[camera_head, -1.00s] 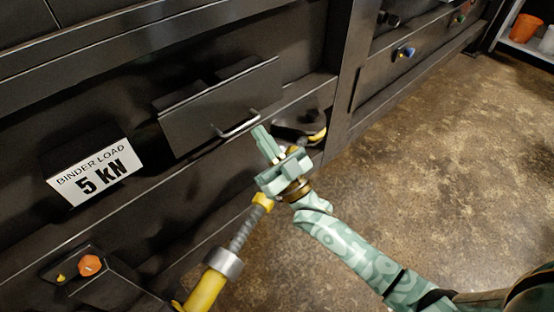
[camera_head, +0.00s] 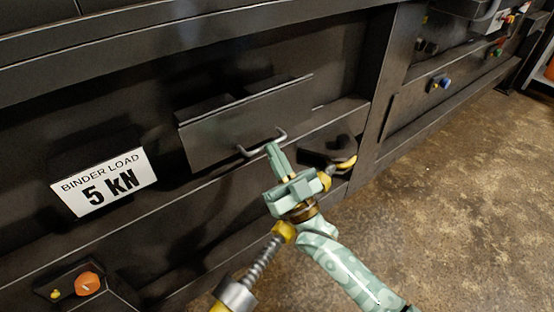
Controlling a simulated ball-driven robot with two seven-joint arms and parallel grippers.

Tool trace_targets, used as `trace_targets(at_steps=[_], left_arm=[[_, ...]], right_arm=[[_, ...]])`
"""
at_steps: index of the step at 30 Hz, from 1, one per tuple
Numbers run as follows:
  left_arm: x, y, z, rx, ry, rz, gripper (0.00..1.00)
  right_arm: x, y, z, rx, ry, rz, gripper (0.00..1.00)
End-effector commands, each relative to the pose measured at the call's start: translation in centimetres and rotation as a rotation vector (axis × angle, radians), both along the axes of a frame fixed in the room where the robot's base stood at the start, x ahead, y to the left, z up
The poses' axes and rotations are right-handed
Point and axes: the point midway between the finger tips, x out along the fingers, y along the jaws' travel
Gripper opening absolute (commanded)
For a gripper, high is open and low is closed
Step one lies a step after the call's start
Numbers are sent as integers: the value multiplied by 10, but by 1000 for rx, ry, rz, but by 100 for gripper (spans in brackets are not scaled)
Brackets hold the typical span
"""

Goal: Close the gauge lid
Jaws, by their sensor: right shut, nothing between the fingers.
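The gauge lid (camera_head: 235,127) is a dark flat panel on the black machine front, tilted out from the wall with a gap behind its upper edge. A silver bar handle (camera_head: 264,146) sits near its lower right edge. My right gripper (camera_head: 274,150) is shut and empty. My left gripper is not in view.
A white "BINDER LOAD 5 kN" sign (camera_head: 104,183) is left of the lid. An orange knob (camera_head: 87,283) is at lower left. A dark fitting with a yellow part (camera_head: 345,163) sits just right of my gripper. Brown floor (camera_head: 450,200) lies open on the right.

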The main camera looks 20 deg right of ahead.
Motion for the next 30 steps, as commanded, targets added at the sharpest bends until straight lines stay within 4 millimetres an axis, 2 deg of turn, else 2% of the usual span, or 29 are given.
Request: trace_targets(at_steps=[1, 6, 17, 20, 30], left_arm=[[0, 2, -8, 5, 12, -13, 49], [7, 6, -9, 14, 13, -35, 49], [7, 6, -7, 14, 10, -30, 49], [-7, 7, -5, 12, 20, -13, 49], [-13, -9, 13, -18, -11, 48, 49]], right_arm=[[4, 1, -15, 4, -2, 0, 0], [7, 2, -13, 8, -28, -1, 0], [5, 2, -13, 5, -25, -2, 0], [-5, -1, -14, 8, -31, -2, 0], [-83, -29, -10, 10, -39, 0, 0]])
